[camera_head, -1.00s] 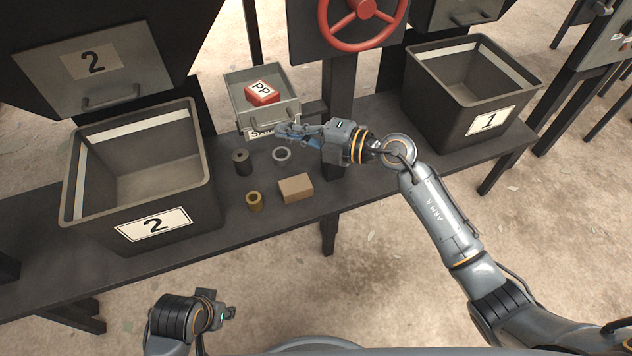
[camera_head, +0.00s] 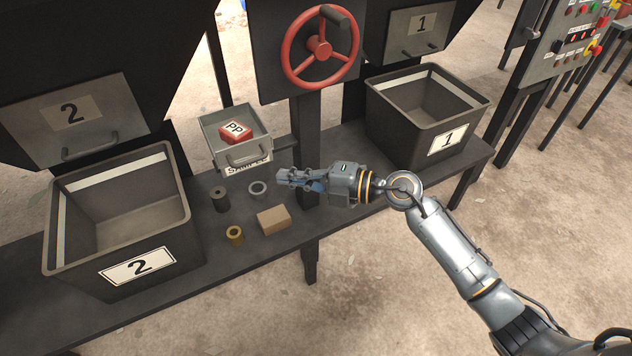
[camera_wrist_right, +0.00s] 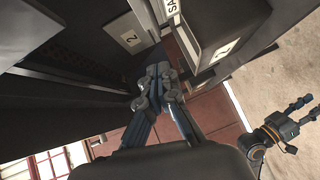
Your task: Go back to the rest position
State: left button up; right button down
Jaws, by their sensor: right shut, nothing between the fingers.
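My right gripper (camera_head: 280,180) is shut and empty. It hangs over the bench in front of the post under the red wheel, pointing left, just right of a grey ring (camera_head: 258,188). Its closed fingers also show in the right wrist view (camera_wrist_right: 158,84). My left gripper is outside the head view. A gripper that appears to be my left one (camera_wrist_right: 290,124) shows at the right of the right wrist view, small, its jaw opening unclear.
Bin 2 (camera_head: 190,222) stands left and bin 1 (camera_head: 404,131) right. A grey drawer-like tray (camera_head: 240,153) holds a red PP block (camera_head: 236,132). A dark cylinder (camera_head: 219,199), brass ring (camera_head: 235,236) and cardboard box (camera_head: 273,219) sit on the bench (camera_head: 225,276). Red handwheel (camera_head: 319,47) behind.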

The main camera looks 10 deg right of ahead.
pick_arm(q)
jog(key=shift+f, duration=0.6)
pick_arm(e)
jog(key=v, duration=0.5)
jog(key=shift+w+d+f, duration=0.1)
jog(key=shift+d+f, duration=0.05)
